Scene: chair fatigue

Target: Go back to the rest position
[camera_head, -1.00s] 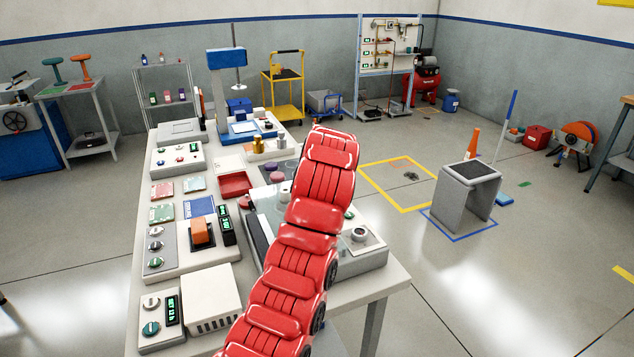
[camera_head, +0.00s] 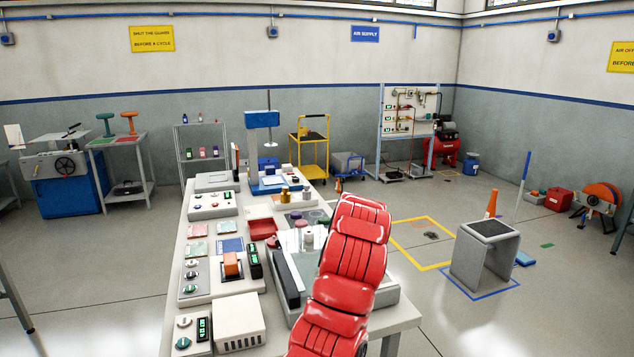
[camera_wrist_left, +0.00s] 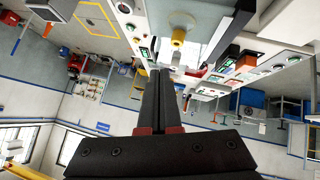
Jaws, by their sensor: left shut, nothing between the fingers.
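My left gripper (camera_wrist_left: 160,76) shows in the left wrist view, with its two dark fingers together and nothing between them. That view is turned nearly upside down, and the bench equipment lies beyond the fingertips. In the head view, a red arm of mine rises from the bottom edge, in front of the right side of the workbench (camera_head: 177,262). No gripper shows in the head view. My right gripper is in neither view.
The bench carries control boxes, a red tray (camera_head: 262,229) and a white box (camera_head: 238,322). A grey stool-like stand (camera_head: 485,250) stands on the floor at right, near an orange cone (camera_head: 491,204). Open floor lies left of the bench.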

